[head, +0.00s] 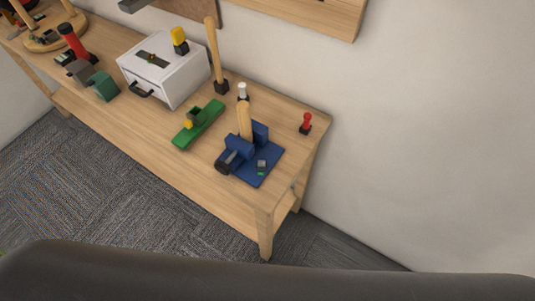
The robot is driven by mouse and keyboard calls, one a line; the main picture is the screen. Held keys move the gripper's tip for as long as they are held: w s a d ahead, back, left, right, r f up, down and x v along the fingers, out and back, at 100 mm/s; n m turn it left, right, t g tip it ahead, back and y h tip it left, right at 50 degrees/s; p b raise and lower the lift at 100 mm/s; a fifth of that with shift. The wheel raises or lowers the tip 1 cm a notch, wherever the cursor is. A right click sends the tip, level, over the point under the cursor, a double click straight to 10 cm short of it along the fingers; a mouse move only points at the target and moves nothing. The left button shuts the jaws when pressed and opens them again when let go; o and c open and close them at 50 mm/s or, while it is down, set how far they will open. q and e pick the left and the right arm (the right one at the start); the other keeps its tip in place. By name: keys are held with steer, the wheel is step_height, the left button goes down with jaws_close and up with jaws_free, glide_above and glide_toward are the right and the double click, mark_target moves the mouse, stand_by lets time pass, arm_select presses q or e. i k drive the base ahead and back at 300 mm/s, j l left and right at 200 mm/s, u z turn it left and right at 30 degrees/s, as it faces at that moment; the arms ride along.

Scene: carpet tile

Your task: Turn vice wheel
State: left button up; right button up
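A blue vice (262,168) stands near the right end of the wooden workbench in the head view. A dark wheel (227,163) sits at its front left side, facing the bench's front edge. A light wooden piece (244,120) stands upright at the vice's jaws; I cannot tell whether it is clamped. A small grey and green item lies on the vice's blue base. Neither of my grippers shows in this view.
The workbench (160,133) runs along the wall. A green plane (199,124), a white drawer box (180,80), a wooden-handled mallet (215,60) and a red-topped item (306,122) stand around the vice. Grey carpet (120,190) in front of the bench is clear.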

mark_target(222, 166)
steer(key=i+j+z, duration=0.1)
steer(key=j+z, duration=1.3)
steer(key=k+j+z, duration=0.1)
steer(key=j+z, duration=0.2)
steer(key=z, duration=0.15)
